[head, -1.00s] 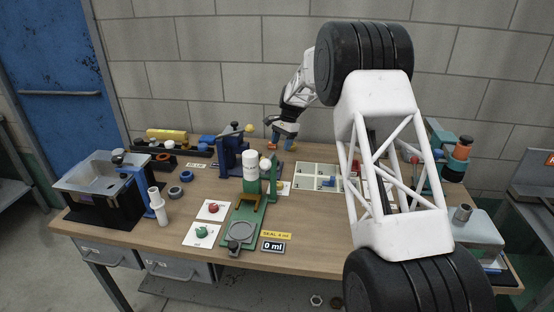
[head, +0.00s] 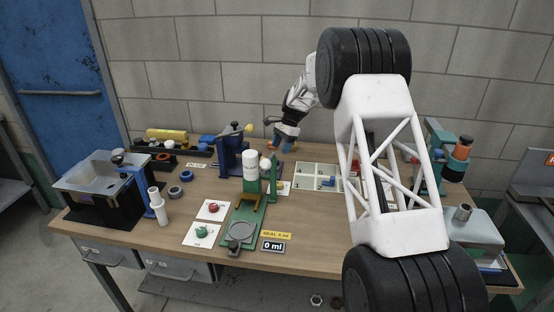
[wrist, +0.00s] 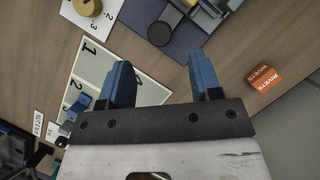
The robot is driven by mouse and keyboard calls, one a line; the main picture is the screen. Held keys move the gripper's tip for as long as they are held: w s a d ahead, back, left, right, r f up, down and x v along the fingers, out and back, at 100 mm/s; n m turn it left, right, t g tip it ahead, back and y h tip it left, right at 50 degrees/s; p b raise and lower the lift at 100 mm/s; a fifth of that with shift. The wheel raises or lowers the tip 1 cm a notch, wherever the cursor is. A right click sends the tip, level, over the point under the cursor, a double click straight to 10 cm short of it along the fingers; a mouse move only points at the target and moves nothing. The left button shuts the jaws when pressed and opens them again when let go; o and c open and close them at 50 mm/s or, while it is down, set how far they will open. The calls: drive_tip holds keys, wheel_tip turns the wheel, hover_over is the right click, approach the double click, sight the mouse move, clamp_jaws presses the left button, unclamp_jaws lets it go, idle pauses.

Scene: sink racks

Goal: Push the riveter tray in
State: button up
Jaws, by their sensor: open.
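The riveter seems to be the blue stand (head: 232,150) with a lever at the back of the bench in the head view. In the wrist view its dark blue base (wrist: 190,48) is at the top, with a black round knob (wrist: 160,33) and grey metal parts. I cannot clearly tell the tray from the rest of it or how far out it is. My gripper (head: 285,143) is right of the riveter, near the back edge. In the wrist view its two blue fingers (wrist: 160,85) are apart with nothing between them, below the knob in the picture.
A pale numbered board (wrist: 150,92) lies under the left finger. An orange rivets box (wrist: 265,77) lies to the right. Bare wood (wrist: 215,68) shows between the fingers.

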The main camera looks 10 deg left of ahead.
drive_tip(key=shift+x, duration=2.9)
clamp_jaws()
